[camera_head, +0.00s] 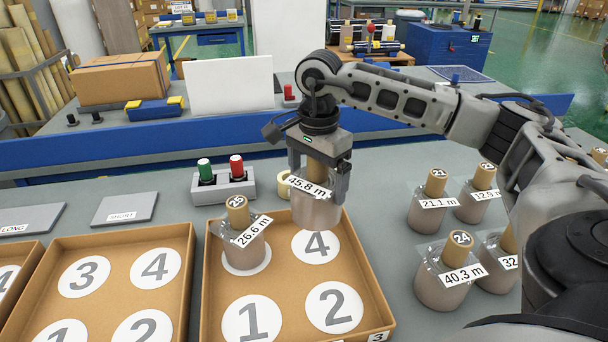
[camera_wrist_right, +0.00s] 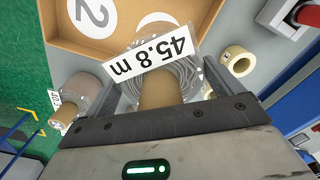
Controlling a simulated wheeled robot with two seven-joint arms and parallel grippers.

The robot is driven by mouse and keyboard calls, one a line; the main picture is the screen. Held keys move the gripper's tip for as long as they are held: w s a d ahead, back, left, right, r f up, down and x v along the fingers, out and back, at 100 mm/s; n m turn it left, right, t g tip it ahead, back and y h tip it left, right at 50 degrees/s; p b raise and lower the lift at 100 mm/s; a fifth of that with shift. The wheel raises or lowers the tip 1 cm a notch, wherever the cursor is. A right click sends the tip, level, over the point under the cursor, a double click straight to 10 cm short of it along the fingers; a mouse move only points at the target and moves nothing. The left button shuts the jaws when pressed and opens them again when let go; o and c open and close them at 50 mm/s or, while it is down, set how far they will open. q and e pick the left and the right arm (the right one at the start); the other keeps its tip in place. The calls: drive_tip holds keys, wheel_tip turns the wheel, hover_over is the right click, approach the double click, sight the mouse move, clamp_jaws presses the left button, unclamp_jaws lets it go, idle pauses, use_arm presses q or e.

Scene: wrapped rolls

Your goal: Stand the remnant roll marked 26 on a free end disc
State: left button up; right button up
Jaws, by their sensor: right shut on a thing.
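My right gripper (camera_head: 318,176) is shut on the core of a wrapped roll labelled 45.8 m (camera_head: 314,212). It holds the roll upright above the back right of the cardboard tray (camera_head: 208,290), near disc 4 (camera_head: 316,246). In the right wrist view the roll's label (camera_wrist_right: 152,57) shows clearly. The number on its core is hidden, so I cannot tell whether it is 26. Discs 1 (camera_head: 251,320) and 2 (camera_head: 334,307) are bare. A roll labelled 26.6 m (camera_head: 243,246) stands on the back left disc. My left gripper is not in view.
Several wrapped rolls, including one marked 24 (camera_head: 443,280) and one marked 21 (camera_head: 428,208), stand at right. A tan ring (camera_head: 284,185) and a red-and-green button box (camera_head: 222,184) sit behind the tray. Another tray (camera_head: 187,262) with bare discs lies left.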

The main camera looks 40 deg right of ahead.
drive_tip(key=shift+s+f+b, duration=0.15)
drive_tip(key=shift+f+b, duration=0.3)
drive_tip(key=shift+f, duration=0.25)
wheel_tip(320, 180, down, 4)
drive_tip(key=b, duration=0.3)
drive_tip(key=shift+f, duration=0.15)
drive_tip(key=shift+f+b, duration=0.8)
drive_tip(key=shift+f, duration=0.05)
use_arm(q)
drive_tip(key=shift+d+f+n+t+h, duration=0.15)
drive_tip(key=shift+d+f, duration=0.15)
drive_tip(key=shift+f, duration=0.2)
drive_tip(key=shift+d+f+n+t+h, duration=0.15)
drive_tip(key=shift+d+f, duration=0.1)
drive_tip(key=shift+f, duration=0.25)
use_arm(e)
drive_tip(key=shift+f, duration=0.25)
use_arm(q)
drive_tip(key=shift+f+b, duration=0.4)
drive_tip(key=shift+b, duration=0.05)
use_arm(e)
drive_tip(key=shift+f, duration=0.4)
drive_tip(key=o, duration=0.8)
drive_tip(key=shift+c, duration=0.2)
drive_tip(key=shift+o, duration=0.6)
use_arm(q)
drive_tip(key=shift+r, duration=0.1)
